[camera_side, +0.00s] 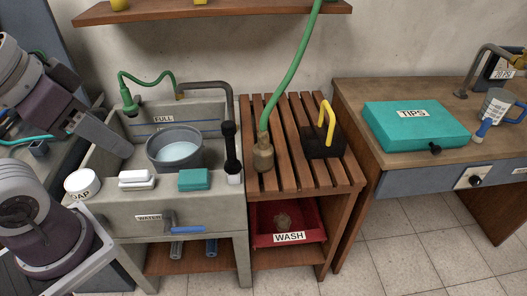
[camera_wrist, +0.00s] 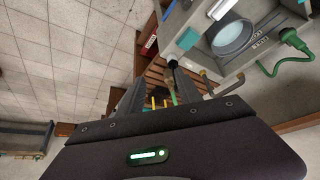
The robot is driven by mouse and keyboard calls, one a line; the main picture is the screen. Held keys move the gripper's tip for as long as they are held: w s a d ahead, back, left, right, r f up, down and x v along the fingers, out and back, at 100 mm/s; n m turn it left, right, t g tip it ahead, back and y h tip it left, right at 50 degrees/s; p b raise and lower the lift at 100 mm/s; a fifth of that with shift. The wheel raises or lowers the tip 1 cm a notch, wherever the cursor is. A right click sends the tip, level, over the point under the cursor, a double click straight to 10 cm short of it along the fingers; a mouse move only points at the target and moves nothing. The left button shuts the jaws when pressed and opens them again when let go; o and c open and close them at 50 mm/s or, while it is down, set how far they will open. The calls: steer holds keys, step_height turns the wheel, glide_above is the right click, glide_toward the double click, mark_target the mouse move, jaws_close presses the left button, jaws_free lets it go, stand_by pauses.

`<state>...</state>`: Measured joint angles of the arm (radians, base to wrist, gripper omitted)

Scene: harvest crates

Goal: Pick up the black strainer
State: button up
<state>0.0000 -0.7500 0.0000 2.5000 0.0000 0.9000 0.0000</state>
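No thing in view is clearly a strainer. A black block-like thing with a yellow handle (camera_side: 322,141) sits on the slatted wooden rack; its form is too small to tell. A slim black upright thing with a knobbed top (camera_side: 230,150) stands at the sink's right edge, by a white base. My gripper (camera_side: 126,150) is at the left in the side view, over the sink's left side, apart from both black things. In the wrist view my gripper (camera_wrist: 160,88) shows two spread fingers with nothing held between them.
The sink holds a grey basin of water (camera_side: 160,146). Soap (camera_side: 82,184), a white brush or block (camera_side: 136,179) and a teal sponge (camera_side: 194,180) line its front. A green hose (camera_side: 293,68) hangs to the rack. A teal TIPS case (camera_side: 405,131) lies on the right bench.

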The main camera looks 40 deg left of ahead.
steer(key=o, duration=0.8)
steer(key=shift+c, duration=0.2)
steer(key=m+g, duration=0.5)
steer(key=m, duration=0.6)
glide_above(264, 150)
steer(key=a, duration=0.2)
steer(key=f, duration=1.7)
steer(key=shift+s+d, duration=0.25)
steer(key=shift+m+g, duration=0.3)
steer(key=shift+m, duration=0.2)
steer(key=f, duration=0.4)
steer(key=w+f, duration=0.1)
steer(key=f, duration=0.7)
steer(key=shift+w+d+f, duration=0.1)
steer(key=shift+w+d, duration=0.2)
steer(key=shift+w, duration=0.05)
